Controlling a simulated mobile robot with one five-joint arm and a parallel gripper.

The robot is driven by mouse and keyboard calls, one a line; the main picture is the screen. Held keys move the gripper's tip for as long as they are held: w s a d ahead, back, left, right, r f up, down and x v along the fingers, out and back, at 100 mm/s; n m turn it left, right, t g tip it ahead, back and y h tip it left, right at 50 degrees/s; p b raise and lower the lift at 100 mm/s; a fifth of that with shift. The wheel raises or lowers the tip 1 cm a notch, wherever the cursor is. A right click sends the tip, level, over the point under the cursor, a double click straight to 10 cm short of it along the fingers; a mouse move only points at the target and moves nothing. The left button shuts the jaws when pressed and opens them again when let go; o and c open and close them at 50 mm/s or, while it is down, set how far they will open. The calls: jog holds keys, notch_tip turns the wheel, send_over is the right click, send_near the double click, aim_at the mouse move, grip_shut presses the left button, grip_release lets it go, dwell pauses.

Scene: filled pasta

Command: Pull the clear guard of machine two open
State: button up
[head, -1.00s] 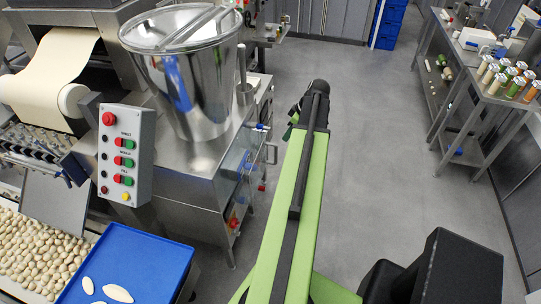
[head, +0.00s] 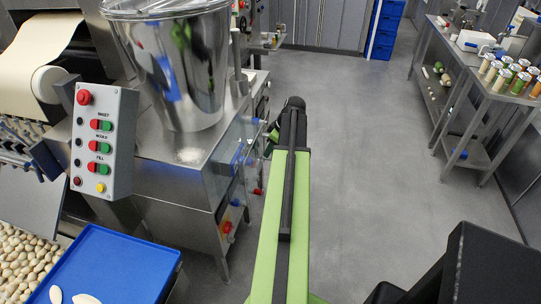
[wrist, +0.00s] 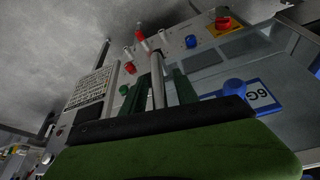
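In the wrist view, the two dark green fingers of my gripper (wrist: 158,79) stand on either side of an upright metal bar (wrist: 157,92). Gaps show between bar and fingers, so the gripper looks open around it. A clear panel (wrist: 232,58), which looks like the guard, lies behind and to the right, with a blue knob and blue label beside it. In the head view, the steel machine (head: 178,165) with the big hopper stands left of my arm. My gripper (head: 271,134) is at its right side, mostly hidden by my arm. I cannot read which machine number this is.
A control box (head: 105,140) with red and green buttons and a blue tray (head: 120,262) are at the left. A steel table (head: 500,95) with several jars stands at the right. Grey floor (head: 365,150) is free between. Blue crates (head: 388,25) stand at the back.

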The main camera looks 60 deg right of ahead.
jog(key=shift+r, duration=0.1)
grip_shut()
dwell(1.3)
